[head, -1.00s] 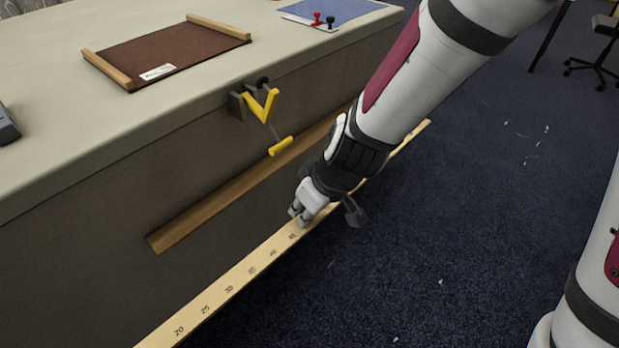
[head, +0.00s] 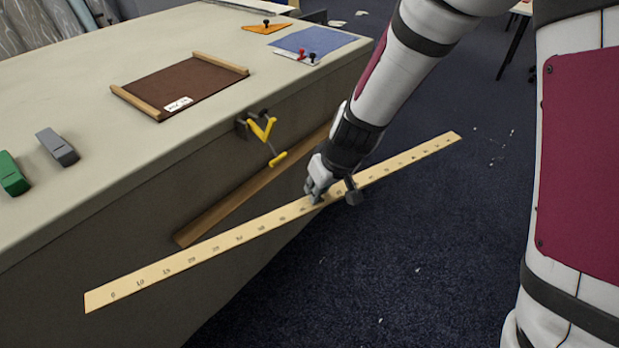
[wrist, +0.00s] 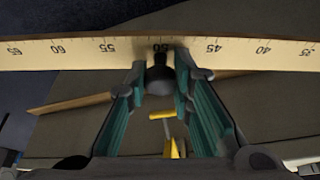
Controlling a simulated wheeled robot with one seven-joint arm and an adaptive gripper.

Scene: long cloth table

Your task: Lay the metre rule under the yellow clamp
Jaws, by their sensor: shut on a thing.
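The metre rule (head: 215,247) is a long pale wooden strip with printed numbers. My gripper (head: 318,198) is shut on it near its middle and holds it in the air beside the table's front side. In the wrist view the rule (wrist: 90,50) crosses between the fingertips (wrist: 160,62) near the 50 mark. The yellow clamp (head: 264,130) is fixed at the table's front edge, above and left of my gripper, with its yellow handle hanging below. It also shows in the wrist view (wrist: 174,147), partly hidden.
A brown wooden ledge (head: 225,208) runs along the table's front side below the clamp. On the tabletop (head: 120,70) lie a brown board (head: 180,85) with wooden end strips, a grey block (head: 57,147), a green block (head: 12,175) and a blue sheet (head: 310,42).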

